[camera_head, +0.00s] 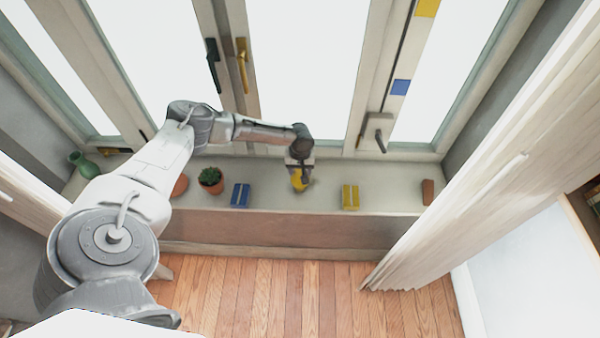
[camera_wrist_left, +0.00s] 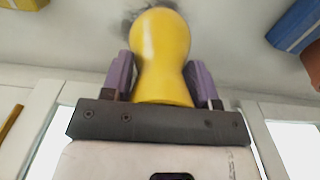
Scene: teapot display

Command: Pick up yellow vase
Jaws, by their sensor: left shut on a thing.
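The yellow vase (camera_head: 298,183) is on or just above the window sill (camera_head: 250,199), below my left gripper in the head view. In the left wrist view the vase (camera_wrist_left: 161,52) sits between the two purple fingers of my left gripper (camera_wrist_left: 163,75), which is shut on it. My left gripper (camera_head: 299,172) points down at the sill and hides part of the vase in the head view. I cannot tell whether the vase's base touches the sill. My right gripper is in neither view.
A potted cactus (camera_head: 211,180) and a blue box (camera_head: 240,195) stand left of the vase. A yellow box (camera_head: 350,197) and a brown block (camera_head: 427,192) stand to its right. A green vase (camera_head: 83,165) is at the far left. Window frames and handles (camera_head: 377,135) rise behind.

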